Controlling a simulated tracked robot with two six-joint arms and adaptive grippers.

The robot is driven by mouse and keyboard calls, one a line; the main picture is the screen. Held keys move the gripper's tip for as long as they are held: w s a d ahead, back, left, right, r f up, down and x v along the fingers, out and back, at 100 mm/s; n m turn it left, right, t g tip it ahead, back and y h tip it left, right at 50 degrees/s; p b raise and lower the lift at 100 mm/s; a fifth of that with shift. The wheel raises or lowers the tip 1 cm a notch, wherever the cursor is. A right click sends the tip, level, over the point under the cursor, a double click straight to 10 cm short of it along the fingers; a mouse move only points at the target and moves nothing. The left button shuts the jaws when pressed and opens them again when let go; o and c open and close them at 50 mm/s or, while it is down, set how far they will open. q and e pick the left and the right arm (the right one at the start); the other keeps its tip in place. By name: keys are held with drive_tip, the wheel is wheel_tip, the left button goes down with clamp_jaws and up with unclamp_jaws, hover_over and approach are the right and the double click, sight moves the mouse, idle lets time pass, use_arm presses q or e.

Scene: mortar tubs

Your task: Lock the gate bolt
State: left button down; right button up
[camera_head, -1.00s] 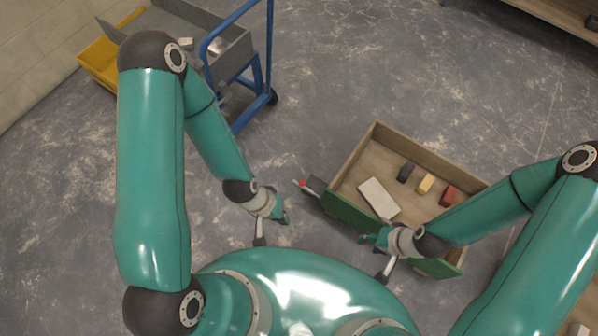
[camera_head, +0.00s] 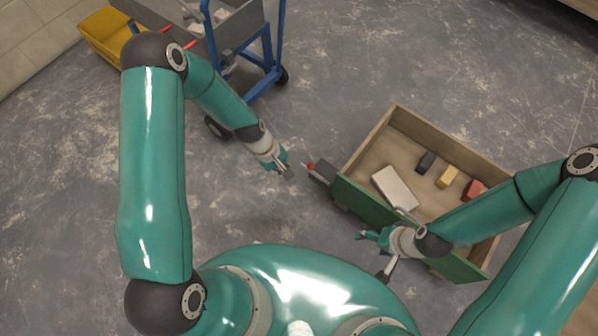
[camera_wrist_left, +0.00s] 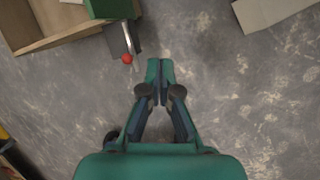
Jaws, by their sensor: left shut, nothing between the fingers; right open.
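The green gate (camera_head: 375,207) is the near panel of a wooden box on the floor to the right. Its bolt has a red knob (camera_head: 311,167) that sticks out past the gate's left end, beside a dark grey block (camera_head: 325,172). In the left wrist view the red knob (camera_wrist_left: 126,58) sits on a short metal rod by the green gate's end (camera_wrist_left: 110,9). My left gripper (camera_head: 287,172) is shut and empty, just left of the knob and apart from it. It also shows in the left wrist view (camera_wrist_left: 160,70). My right gripper (camera_head: 361,236) is open, in front of the gate.
The wooden box (camera_head: 437,138) holds a pale slab (camera_head: 394,187) and black, yellow and red blocks. A blue-framed cart (camera_head: 268,50) with a grey tray and a yellow tub (camera_head: 108,32) stand at the upper left. The floor between the cart and the box is clear.

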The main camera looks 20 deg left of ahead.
use_arm(q)
drive_tip(key=w+a+f+n+h+b, duration=0.1)
drive_tip(key=w+a+f+n+b, duration=0.6)
drive_tip(key=w+b, duration=0.5)
wheel_tip(320, 180, down, 4)
drive_tip(key=shift+a+r+n+b, duration=0.2)
drive_tip(key=shift+a+n+b, duration=0.15)
drive_tip(key=shift+n, duration=0.65)
use_arm(e)
wheel_tip(320, 180, down, 16)
use_arm(q)
drive_tip(key=shift+d+f, duration=0.1)
drive_tip(key=d+f+b, duration=0.4)
drive_tip(key=d+f, duration=0.4)
drive_tip(key=shift+w, duration=0.45)
use_arm(e)
wheel_tip(320, 180, down, 4)
drive_tip(key=shift+f, duration=0.2)
use_arm(q)
drive_tip(key=shift+d, duration=0.1)
